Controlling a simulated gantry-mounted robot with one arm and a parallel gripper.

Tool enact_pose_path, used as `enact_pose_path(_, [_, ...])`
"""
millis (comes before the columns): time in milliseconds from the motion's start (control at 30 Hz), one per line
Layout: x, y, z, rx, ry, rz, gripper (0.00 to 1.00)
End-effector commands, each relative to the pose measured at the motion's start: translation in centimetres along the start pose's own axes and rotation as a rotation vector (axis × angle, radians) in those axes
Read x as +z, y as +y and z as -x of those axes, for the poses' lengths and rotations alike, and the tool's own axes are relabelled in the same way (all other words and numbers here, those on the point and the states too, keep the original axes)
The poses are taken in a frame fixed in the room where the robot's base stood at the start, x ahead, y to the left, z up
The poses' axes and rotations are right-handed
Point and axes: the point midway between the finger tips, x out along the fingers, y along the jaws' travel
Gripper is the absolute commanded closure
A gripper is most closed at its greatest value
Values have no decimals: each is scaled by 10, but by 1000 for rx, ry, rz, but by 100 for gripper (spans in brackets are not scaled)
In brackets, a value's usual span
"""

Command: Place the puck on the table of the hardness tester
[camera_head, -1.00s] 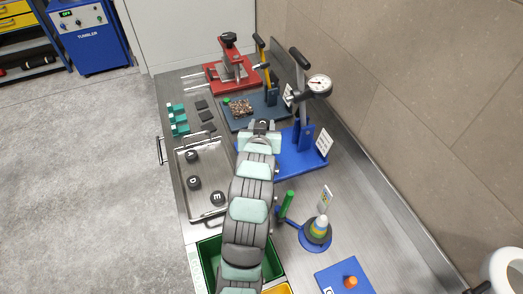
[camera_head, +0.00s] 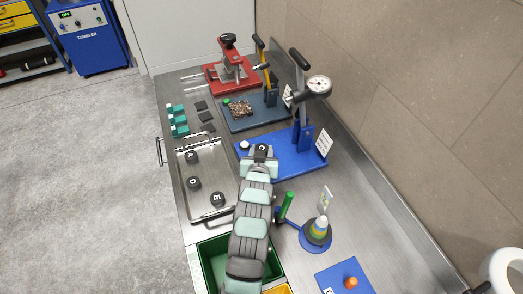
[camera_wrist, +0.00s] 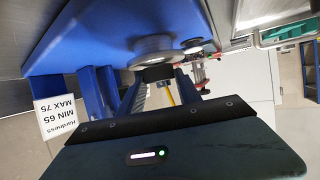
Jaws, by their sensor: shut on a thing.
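My gripper (camera_head: 260,154) is shut on a black puck marked C (camera_head: 261,147), which stays upright with its letter up, over the front of the blue hardness tester base (camera_head: 290,160). In the wrist view the dark puck (camera_wrist: 155,73) shows between the fingers, close to a grey round table (camera_wrist: 152,47) on the blue base. I cannot tell whether they touch. In the head view my gripper and the puck hide that table. The tester's dial gauge (camera_head: 318,85) and black-handled lever (camera_head: 302,62) stand at the back of the base.
A small pale disc (camera_head: 244,146) sits on the base beside the puck. A metal tray (camera_head: 207,221) with several lettered pucks lies to the left. A hardness sign (camera_head: 322,144) stands at right.

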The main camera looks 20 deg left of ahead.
Motion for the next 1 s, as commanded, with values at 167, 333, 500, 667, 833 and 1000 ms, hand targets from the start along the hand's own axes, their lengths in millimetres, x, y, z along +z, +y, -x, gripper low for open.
enact_pose_path(167, [3, 0, -1, 0, 0, 0, 56])
enact_pose_path(333, [2, 0, -1, 0, 0, 0, 43])
enact_pose_path(500, [2, 0, -1, 0, 0, 0, 38])
enact_pose_path(667, [1, 0, 0, 0, 1, 0, 38])
enact_pose_path(833, [0, 0, 10, 0, 2, -1, 38])
enact_pose_path(1000, [0, 0, 36, 0, 2, -1, 38])
